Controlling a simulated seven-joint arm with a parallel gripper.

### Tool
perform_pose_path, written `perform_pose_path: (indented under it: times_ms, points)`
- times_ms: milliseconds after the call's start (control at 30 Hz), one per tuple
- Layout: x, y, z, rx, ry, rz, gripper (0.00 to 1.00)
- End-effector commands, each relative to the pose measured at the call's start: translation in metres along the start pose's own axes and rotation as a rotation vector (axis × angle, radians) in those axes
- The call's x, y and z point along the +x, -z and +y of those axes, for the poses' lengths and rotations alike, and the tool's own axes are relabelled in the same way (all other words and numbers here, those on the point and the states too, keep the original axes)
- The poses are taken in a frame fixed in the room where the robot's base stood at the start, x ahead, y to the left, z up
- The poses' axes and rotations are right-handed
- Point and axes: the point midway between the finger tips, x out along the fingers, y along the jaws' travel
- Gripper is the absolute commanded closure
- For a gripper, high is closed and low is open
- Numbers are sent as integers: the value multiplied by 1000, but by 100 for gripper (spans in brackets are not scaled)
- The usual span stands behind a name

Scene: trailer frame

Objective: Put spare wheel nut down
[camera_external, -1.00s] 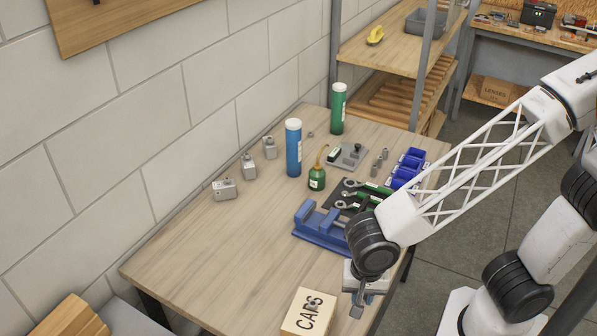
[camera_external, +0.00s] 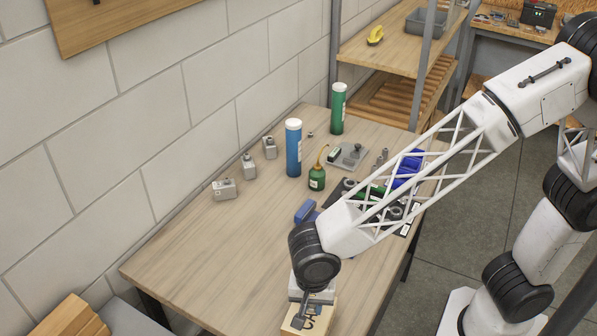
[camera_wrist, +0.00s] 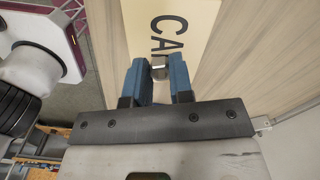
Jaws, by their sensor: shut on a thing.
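My gripper (camera_wrist: 158,60) is shut on a small grey metal nut (camera_wrist: 158,70), which shows between the blue fingers in the wrist view. In the external view my gripper (camera_external: 300,318) is over the pale CAPS box (camera_external: 324,317) at the near edge of the table, and the nut is hidden there. The box also shows beyond the fingertips in the wrist view (camera_wrist: 190,14), with part of its lettering visible. I cannot tell whether the nut touches the box top.
The wooden table (camera_external: 215,250) is bare at its left and middle. A blue bottle (camera_external: 293,148), a green bottle (camera_external: 338,108), a small oil can (camera_external: 317,176) and grey metal blocks (camera_external: 224,189) stand farther back. My arm covers part of the tools and blue bins.

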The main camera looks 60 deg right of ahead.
Motion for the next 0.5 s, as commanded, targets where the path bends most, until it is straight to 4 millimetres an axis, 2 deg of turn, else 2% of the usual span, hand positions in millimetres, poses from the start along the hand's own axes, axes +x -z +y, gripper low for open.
perform_pose_path:
  times_ms: [500]
  points:
    - [0, -2, -7, 0, 0, 0, 100]
